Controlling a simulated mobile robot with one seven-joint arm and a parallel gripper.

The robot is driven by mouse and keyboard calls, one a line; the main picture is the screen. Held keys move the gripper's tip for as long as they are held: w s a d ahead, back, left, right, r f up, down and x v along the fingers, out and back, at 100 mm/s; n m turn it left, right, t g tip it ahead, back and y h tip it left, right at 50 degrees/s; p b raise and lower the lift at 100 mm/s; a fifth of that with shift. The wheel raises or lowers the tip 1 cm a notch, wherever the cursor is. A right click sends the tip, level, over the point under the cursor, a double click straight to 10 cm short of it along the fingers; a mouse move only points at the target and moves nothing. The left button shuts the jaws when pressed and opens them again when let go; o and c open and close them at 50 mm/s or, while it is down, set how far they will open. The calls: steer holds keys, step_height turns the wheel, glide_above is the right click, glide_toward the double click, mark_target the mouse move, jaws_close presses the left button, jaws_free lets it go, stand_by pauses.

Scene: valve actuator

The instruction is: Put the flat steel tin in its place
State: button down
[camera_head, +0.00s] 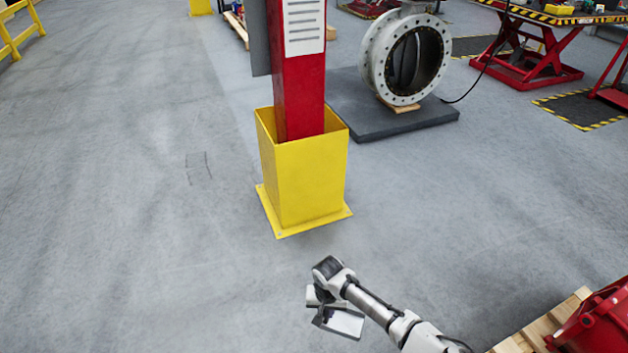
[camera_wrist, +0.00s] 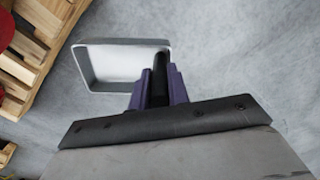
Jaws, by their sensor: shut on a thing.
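The flat steel tin (camera_wrist: 115,66) is a shallow, open, rectangular tray with a grey rim, and it seems empty. In the wrist view its right side meets the purple and black fingers of my gripper (camera_wrist: 160,82), which is shut on it. In the head view the tin (camera_head: 345,323) hangs beside my gripper (camera_head: 322,306) at the bottom centre, above the floor. Part of its right edge is hidden by the fingers in the wrist view. I cannot make out its place in either view.
A red column in a yellow guard (camera_head: 303,180) stands ahead of my arm. A wooden pallet (camera_head: 545,322) with a red part (camera_head: 600,325) is at lower right. A large flanged valve (camera_head: 405,58) stands on a dark mat behind. The floor at left is clear.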

steer(key=shift+n, duration=0.5)
steer(key=a, duration=0.2)
steer(key=a+r, duration=0.1)
steer(key=a, duration=0.1)
steer(key=shift+w+r, duration=0.1)
steer(key=shift+w, duration=0.15)
steer(key=shift+d, duration=0.2)
